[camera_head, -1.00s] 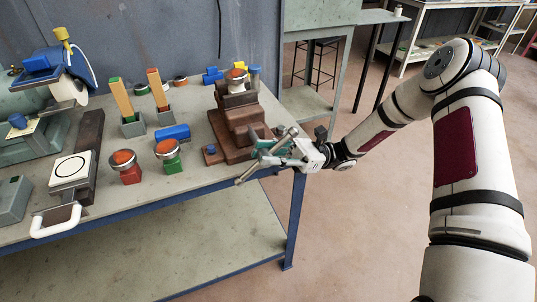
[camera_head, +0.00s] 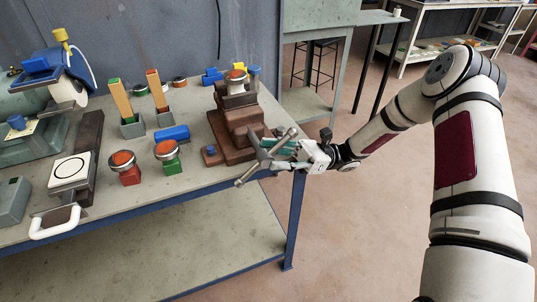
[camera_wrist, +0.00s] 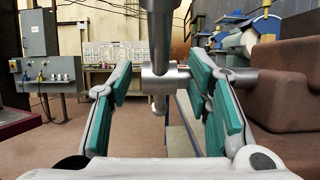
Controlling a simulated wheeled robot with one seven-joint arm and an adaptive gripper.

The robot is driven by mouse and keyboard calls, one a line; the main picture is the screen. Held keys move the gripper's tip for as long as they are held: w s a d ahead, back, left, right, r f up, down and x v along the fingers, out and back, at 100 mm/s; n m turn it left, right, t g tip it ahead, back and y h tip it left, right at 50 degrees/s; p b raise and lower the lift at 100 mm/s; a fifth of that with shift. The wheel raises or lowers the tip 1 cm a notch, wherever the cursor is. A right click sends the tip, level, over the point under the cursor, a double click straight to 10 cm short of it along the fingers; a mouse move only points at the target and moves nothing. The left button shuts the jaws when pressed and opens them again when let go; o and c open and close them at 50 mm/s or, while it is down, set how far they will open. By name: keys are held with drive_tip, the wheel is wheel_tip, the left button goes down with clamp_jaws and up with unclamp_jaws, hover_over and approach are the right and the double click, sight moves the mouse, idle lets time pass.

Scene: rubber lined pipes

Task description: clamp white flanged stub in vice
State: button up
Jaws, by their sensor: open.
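The white flanged stub (camera_head: 236,87), with an orange-red lined top, stands upright at the top of the brown vice (camera_head: 232,125), at its jaws. Whether the jaws press on it cannot be told. The vice's metal handle bar (camera_head: 249,174) slants across its screw end, over the bench's right edge. My gripper (camera_head: 279,149) is at that screw end, right of the vice. In the wrist view my gripper (camera_wrist: 160,82) is open, its green-padded fingers on either side of the metal screw head (camera_wrist: 174,78) and handle bar (camera_wrist: 160,35). Contact is unclear. The stub is not identifiable there.
A white-handled plate (camera_head: 68,173) lies farther left. Open floor lies right of the bench.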

drive_tip(key=v, duration=1)
drive_tip(key=shift+d, duration=0.1)
idle(0.3)
